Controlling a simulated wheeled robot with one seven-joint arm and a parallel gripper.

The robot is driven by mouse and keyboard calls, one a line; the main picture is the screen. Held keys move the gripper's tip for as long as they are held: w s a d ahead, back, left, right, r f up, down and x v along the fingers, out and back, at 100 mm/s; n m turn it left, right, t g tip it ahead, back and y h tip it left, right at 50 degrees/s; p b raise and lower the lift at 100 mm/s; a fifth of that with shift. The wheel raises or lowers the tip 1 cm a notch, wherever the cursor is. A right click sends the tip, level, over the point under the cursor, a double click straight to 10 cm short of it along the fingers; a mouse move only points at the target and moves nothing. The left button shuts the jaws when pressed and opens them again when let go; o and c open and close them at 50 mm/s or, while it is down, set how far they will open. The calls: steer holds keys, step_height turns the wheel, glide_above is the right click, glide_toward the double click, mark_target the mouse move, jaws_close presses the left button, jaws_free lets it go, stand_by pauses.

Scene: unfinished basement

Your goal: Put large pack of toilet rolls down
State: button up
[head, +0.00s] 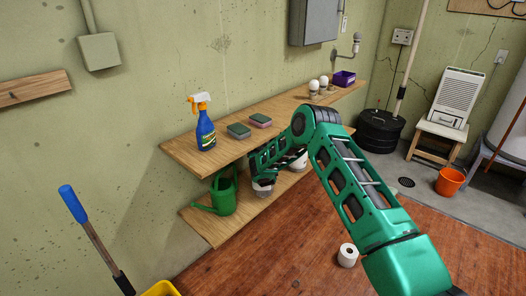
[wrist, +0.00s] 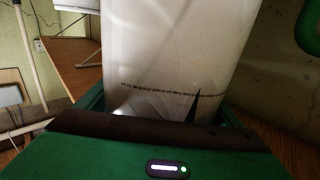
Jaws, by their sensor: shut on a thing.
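My gripper (wrist: 155,125) is shut on a large white pack, the pack of toilet rolls (wrist: 170,55), which fills the middle of the wrist view. A dark line of print runs across its lower part. In the head view my arm reaches down toward the lower wooden shelf (head: 225,228), between the two shelves. The gripper and most of what it holds are hidden there by the arm and the upper shelf. Whether the pack touches the lower shelf cannot be told.
The upper shelf (head: 178,148) holds a blue spray bottle (head: 206,131), sponges (head: 239,130), light bulbs (head: 313,88) and a purple box (head: 344,78). A green watering can (head: 223,193) stands on the lower shelf's left. A single roll (head: 347,255) stands on the open wooden floor.

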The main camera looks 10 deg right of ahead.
steer(key=shift+w+d+f, duration=0.1)
steer(key=shift+w+f, duration=0.3)
steer(key=shift+f, duration=0.45)
steer(key=shift+w+f, duration=0.35)
steer(key=shift+f, duration=0.45)
steer(key=o, duration=1.9)
steer(key=shift+s+f, duration=0.1)
steer(key=shift+f, duration=0.05)
steer(key=shift+o, duration=0.2)
steer(key=s+a, duration=0.1)
steer(key=s, duration=1)
steer(key=shift+s+a, duration=0.3)
steer(key=shift+a, duration=0.1)
steer(key=shift+r, duration=0.2)
